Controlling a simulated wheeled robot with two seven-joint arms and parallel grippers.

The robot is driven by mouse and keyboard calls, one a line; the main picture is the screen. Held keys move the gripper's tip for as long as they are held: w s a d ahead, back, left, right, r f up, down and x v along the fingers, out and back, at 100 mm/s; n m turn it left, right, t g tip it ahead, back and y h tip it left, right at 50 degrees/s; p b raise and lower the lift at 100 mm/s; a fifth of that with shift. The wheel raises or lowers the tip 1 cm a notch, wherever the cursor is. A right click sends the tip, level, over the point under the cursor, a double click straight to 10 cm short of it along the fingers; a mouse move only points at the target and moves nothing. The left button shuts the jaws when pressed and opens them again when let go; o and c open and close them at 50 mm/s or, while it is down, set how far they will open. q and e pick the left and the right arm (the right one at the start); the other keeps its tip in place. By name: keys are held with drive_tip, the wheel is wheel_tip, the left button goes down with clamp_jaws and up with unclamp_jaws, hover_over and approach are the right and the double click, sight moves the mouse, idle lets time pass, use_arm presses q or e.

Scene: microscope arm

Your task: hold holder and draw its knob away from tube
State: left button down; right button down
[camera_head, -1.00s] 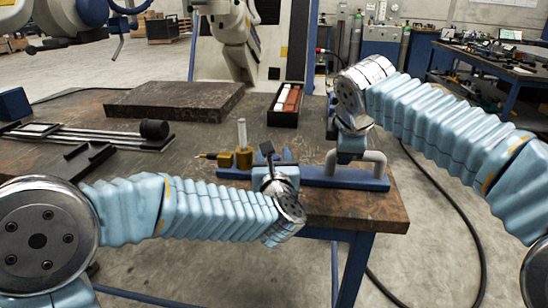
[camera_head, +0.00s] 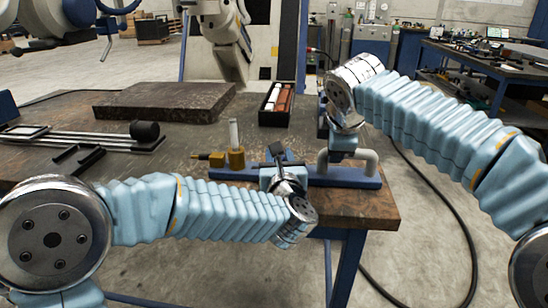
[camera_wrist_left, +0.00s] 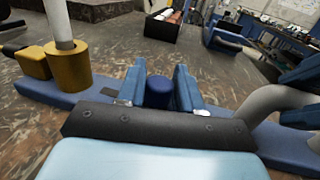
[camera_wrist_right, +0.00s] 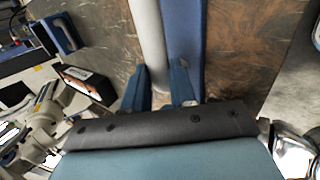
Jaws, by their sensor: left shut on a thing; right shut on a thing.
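The holder is a blue bar (camera_head: 345,178) on the near right part of the table, with a grey arched handle (camera_head: 370,160). A pale upright tube (camera_head: 234,133) stands in a brass block (camera_head: 237,158) at its left end. My right gripper (camera_head: 343,155) is shut on the handle, which runs between its fingers in the right wrist view (camera_wrist_right: 150,45). My left gripper (camera_head: 276,165) is shut on a short round blue knob (camera_wrist_left: 161,92), clear of the tube and to its right. My gripper hides the knob in the head view.
A dark stone slab (camera_head: 165,102) and a tray with red and white items (camera_head: 277,103) lie behind. A rail fixture with a black knob (camera_head: 144,131) lies at the left. The table's right and front edges are close to the holder.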

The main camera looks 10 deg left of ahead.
use_arm(q)
drive_tip(key=c, duration=0.9)
unclamp_jaws()
drive_tip(key=shift+d, duration=0.15)
use_arm(e)
drive_tip(key=shift+a, duration=0.15)
use_arm(q)
drive_tip(key=shift+o, duration=0.2)
drive_tip(key=shift+s, duration=0.1)
drive_tip(key=v, duration=1.2)
use_arm(e)
drive_tip(key=c, duration=0.8)
unclamp_jaws()
